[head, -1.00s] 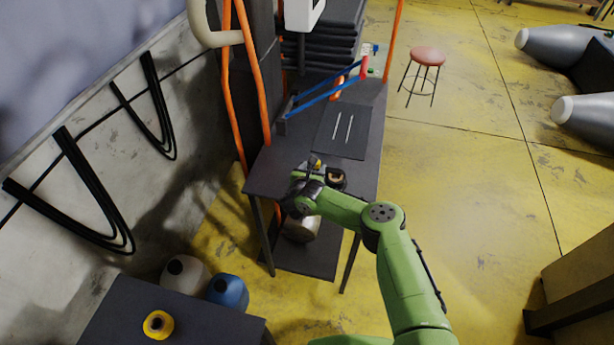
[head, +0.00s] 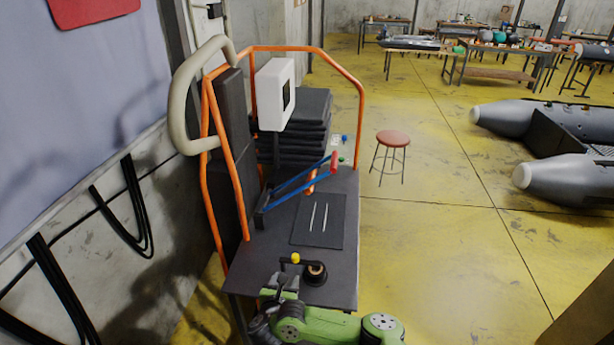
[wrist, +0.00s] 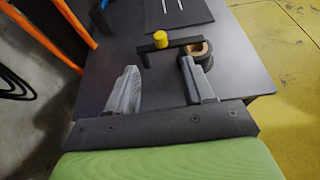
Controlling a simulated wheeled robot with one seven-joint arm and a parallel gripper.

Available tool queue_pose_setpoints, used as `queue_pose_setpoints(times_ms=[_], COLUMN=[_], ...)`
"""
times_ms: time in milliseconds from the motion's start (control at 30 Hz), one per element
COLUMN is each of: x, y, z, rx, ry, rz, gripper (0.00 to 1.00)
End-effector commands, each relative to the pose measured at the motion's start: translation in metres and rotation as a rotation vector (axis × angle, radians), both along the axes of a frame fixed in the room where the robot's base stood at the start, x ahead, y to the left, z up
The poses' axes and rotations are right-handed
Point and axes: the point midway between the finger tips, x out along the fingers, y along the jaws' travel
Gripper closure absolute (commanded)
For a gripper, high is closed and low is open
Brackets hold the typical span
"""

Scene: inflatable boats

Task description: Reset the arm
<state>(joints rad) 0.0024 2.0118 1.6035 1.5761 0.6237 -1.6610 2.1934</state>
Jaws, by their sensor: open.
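My gripper (wrist: 161,88) is open in the wrist view, its two grey fingers spread apart with nothing between them. It is near the front end of the dark workbench (wrist: 235,68). Just beyond the fingertips is a black bar-shaped tool with a yellow knob (wrist: 160,39). A roll of dark tape (wrist: 196,50) with a tan core sits by the right fingertip; I cannot tell whether they touch. In the head view my green arm is at the bottom, and the tape roll (head: 315,273) and yellow knob (head: 295,258) show just past it.
A black mat (head: 327,235) with two thin white rods lies on the bench. A blue-framed tool with a red handle (head: 300,183) is behind, near stacked dark pads (head: 305,120) and an orange rail. A red stool (head: 392,139) stands right. Yellow floor at right is mostly open.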

Motion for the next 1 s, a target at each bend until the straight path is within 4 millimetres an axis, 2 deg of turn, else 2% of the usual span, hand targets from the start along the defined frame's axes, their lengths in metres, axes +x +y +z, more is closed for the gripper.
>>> queue_pose_setpoints(times_ms=[67,167,233,333,433,500,567,667,767,800,867,900,967,1000], x=[0.004,0.012,0.013,0.002,-0.013,-0.023,-0.031,-0.043,-0.058,-0.065,-0.078,-0.090,-0.110,-0.127], y=[0.007,0.035,0.061,0.088,0.096,0.091,0.078,0.044,-0.004,-0.026,-0.060,-0.084,-0.119,-0.142], z=[0.010,0.047,0.079,0.114,0.135,0.145,0.152,0.163,0.177,0.184,0.196,0.204,0.217,0.225], rx=[-0.016,-0.114,-0.253,-0.511,-0.806,-1.028,-1.222,-1.540,-1.831,-1.934,-2.071,-2.149,-2.245,-2.294], ry=[-0.019,-0.091,-0.163,-0.261,-0.336,-0.369,-0.381,-0.361,-0.287,-0.246,-0.170,-0.114,-0.028,0.026], rz=[0.042,0.230,0.425,0.694,0.923,1.060,1.165,1.312,1.437,1.481,1.546,1.591,1.655,1.699], gripper=[0.47,0.47,0.47,0.47,0.47,0.47,0.47,0.47,0.47,0.47,0.47,0.47,0.47,0.47])
